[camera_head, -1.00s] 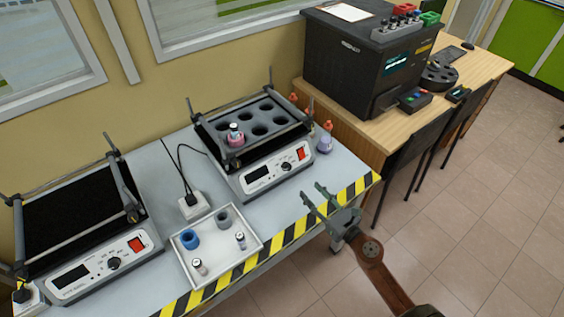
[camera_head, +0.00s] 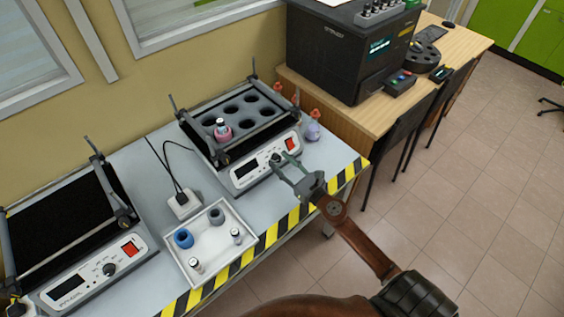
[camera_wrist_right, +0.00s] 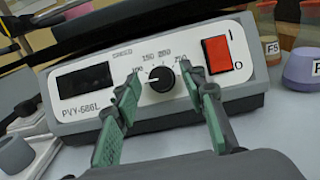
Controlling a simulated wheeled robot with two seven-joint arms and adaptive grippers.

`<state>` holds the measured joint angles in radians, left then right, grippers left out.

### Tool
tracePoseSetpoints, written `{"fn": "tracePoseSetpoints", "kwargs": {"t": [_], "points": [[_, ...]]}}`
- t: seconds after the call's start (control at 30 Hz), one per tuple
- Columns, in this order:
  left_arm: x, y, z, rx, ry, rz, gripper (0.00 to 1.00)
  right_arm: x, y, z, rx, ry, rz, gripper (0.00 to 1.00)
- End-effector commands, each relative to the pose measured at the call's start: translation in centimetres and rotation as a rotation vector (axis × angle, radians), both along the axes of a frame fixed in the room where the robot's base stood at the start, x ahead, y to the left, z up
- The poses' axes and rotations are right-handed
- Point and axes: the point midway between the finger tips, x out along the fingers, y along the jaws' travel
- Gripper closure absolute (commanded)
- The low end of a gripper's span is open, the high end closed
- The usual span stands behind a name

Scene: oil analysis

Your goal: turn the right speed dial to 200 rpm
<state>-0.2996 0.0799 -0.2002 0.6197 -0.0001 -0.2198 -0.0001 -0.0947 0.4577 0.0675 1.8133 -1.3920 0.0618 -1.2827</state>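The right shaker's front panel (camera_head: 265,165) has a black dial, a dark display and a red switch. In the right wrist view the dial (camera_wrist_right: 161,79) shows clearly, with speed numbers around its top and a small light mark on its left side, roughly toward the 100 side. My right gripper (camera_head: 281,161) is open in front of this panel. In the right wrist view its green-padded fingers (camera_wrist_right: 160,88) lie on either side of the dial, with visible gaps; whether the tips reach its depth is unclear.
A second shaker (camera_head: 80,277) with its own dial (camera_head: 110,269) stands at left. A white tray (camera_head: 208,253) with small containers sits between. A pink flask stands in the right shaker's rack (camera_head: 260,132); a purple flask (camera_head: 313,131) stands beside it. A black machine (camera_head: 335,60) is behind.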

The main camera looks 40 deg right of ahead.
Motion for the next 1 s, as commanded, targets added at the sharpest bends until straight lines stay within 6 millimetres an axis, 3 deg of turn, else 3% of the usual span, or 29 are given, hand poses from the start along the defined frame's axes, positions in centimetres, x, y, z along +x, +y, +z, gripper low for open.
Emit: {"fn": "tracePoseSetpoints", "kwargs": {"t": [0.2,0.73,1.0], "points": [[-0.01,-0.02,-0.01,0.0,0.0,0.0,0.6,-0.06,-0.03,-0.06,0.0,0.001,-0.001,0.63],[0.03,-0.06,-0.01,-0.001,0.0,0.0,0.6,-0.08,-0.02,-0.06,0.0,0.001,-0.001,0.99],[0.21,-0.06,0.3,0.0,-0.003,0.0,0.6,-0.08,0.03,0.05,0.016,0.002,-0.008,1.0]]}}
